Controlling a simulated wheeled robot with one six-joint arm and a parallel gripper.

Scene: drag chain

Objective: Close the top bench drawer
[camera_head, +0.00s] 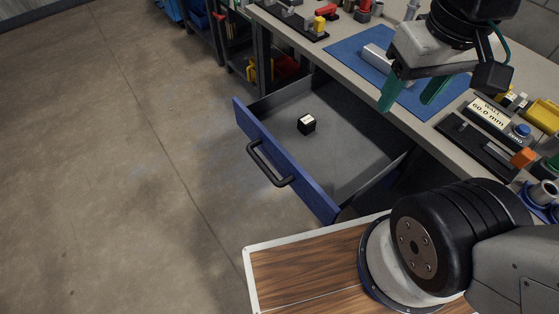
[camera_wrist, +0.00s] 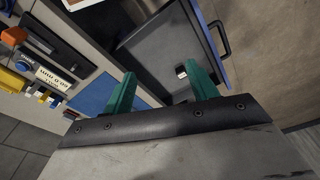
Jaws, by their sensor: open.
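The top bench drawer stands pulled out from the bench, with its blue front (camera_head: 290,168) facing lower left and a black bar handle (camera_head: 267,164) on that front. Its grey inside holds one small black cube with a white top (camera_head: 307,124). In the wrist view the open drawer (camera_wrist: 160,50) lies beyond my fingers, with its handle (camera_wrist: 220,38) at the upper right. My gripper (camera_head: 411,95) has green fingers spread apart with nothing between them. It is above the bench top, over the blue mat, apart from the drawer front and handle. The fingers also show in the wrist view (camera_wrist: 163,92).
The bench top (camera_head: 345,62) carries a blue mat (camera_head: 370,45) with a metal block (camera_head: 376,58), a labelled fixture (camera_head: 488,113), and an orange-topped part (camera_head: 523,157). A wood-topped surface (camera_head: 300,268) lies below the drawer. The floor (camera_head: 120,170) before the drawer front is clear.

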